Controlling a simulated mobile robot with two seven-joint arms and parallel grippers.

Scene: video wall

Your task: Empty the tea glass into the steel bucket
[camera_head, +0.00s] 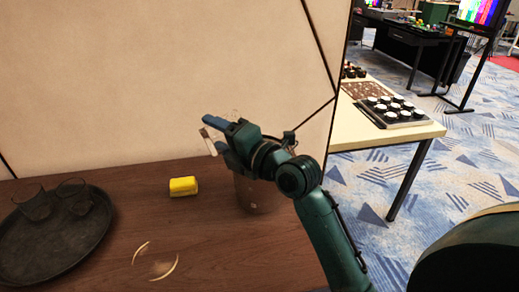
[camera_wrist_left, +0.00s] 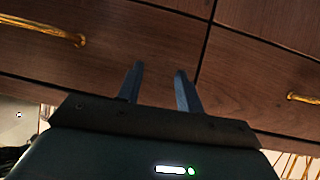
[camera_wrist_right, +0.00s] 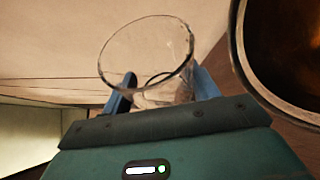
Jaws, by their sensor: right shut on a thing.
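My right gripper (camera_head: 218,136) is shut on the tea glass, which is clear and hard to make out in the head view. In the right wrist view the glass (camera_wrist_right: 140,62) is between the blue fingers (camera_wrist_right: 163,88), with its wide rim showing. A dark curved line shows inside its lower part; I cannot tell how much liquid it holds. The steel bucket (camera_head: 256,196) stands on the wooden top, partly hidden by my right arm. Its round rim and dark inside (camera_wrist_right: 287,45) are right of the glass in the right wrist view. My left gripper (camera_wrist_left: 160,80) is open and empty before drawer fronts.
A dark round tray (camera_head: 50,262) with two glasses (camera_head: 75,195) is at the left. Pale curved marks (camera_head: 157,264) show on the wood in front. A beige wall panel (camera_head: 180,80) stands close behind.

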